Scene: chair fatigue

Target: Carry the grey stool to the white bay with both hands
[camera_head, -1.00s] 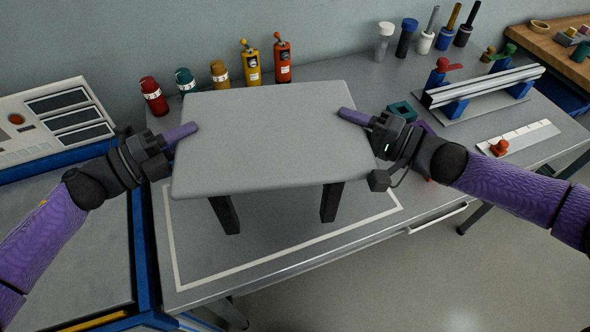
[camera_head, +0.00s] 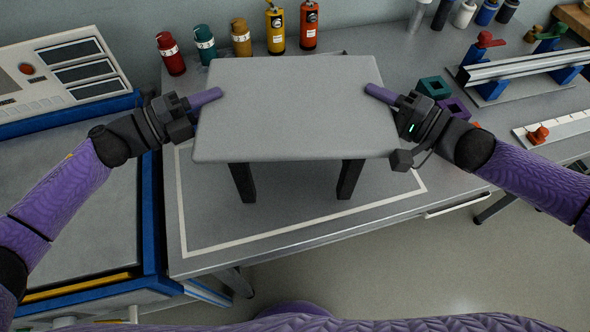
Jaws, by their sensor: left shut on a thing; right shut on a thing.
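The grey stool (camera_head: 295,110) has a flat grey seat and dark legs, two of which show below its near edge. It is upright, above the workbench. The white bay (camera_head: 300,233) is a white-outlined area on the bench top, and the stool's legs appear over it. I cannot tell whether the feet touch the bench. My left gripper (camera_head: 205,97) is shut on the seat's left edge. My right gripper (camera_head: 381,94) is shut on the seat's right edge. The far legs and the back part of the bay are hidden beneath the seat.
Several coloured bottles (camera_head: 240,38) stand along the back wall. A control panel (camera_head: 60,75) is at the left. A metal rail on blue supports (camera_head: 520,67) and green and purple square pieces (camera_head: 434,88) lie to the right. The bench's front strip is clear.

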